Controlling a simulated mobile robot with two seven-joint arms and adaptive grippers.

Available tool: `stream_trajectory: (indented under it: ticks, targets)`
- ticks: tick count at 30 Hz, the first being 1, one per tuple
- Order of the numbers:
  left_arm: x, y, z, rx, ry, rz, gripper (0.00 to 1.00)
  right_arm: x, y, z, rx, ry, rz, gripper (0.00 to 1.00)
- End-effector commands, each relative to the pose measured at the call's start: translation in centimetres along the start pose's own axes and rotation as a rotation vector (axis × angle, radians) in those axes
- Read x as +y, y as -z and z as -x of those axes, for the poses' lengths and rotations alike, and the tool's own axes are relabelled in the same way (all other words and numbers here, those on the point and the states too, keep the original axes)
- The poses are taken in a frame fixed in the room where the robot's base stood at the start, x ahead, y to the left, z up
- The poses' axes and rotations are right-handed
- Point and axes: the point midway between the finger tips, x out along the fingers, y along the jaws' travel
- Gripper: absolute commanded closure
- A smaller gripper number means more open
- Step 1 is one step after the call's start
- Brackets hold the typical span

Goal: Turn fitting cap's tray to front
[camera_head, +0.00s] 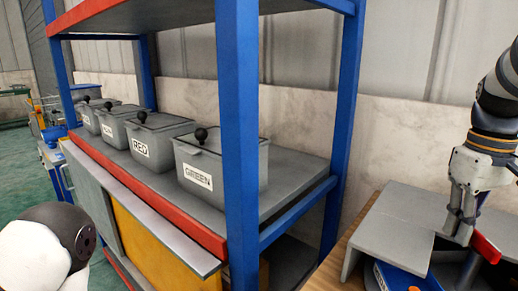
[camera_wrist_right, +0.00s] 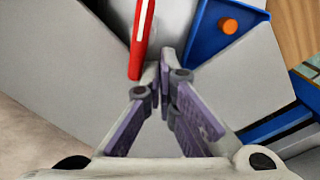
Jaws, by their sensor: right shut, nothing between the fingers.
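A grey turntable-like unit (camera_head: 405,215) with flat panels stands on the wooden table at the right. A blue tray (camera_head: 398,280) sits at its near side. In the wrist view a blue tray (camera_wrist_right: 204,45) holds a small orange round piece (camera_wrist_right: 229,26); I cannot tell if this is the fitting cap. A red bar (camera_head: 486,248) sticks out beside the grey panels; it also shows in the wrist view (camera_wrist_right: 139,45). My right gripper (camera_head: 458,228) points down, shut and empty, at the panel edge close beside the red bar. I cannot tell if they touch. My left gripper is out of view.
A blue-framed shelf (camera_head: 240,150) stands left of the table, with several grey lidded bins on it, including RED (camera_head: 155,145) and GREEN (camera_head: 215,170). Its near blue post rises close to the table. A pale wall (camera_head: 420,130) is behind. My left arm shows at lower left.

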Motion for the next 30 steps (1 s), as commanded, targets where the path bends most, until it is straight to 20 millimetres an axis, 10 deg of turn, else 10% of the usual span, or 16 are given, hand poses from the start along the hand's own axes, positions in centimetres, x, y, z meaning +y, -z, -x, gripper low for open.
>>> stream_trajectory:
  ticks: [13,30]
  targets:
    - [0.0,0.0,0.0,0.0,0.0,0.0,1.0,2.0,0.3,0.0,0.0,-0.001,-0.575,1.0]
    - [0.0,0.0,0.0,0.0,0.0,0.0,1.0,1.4,0.9,3.2,0.003,-0.001,-0.574,1.0]
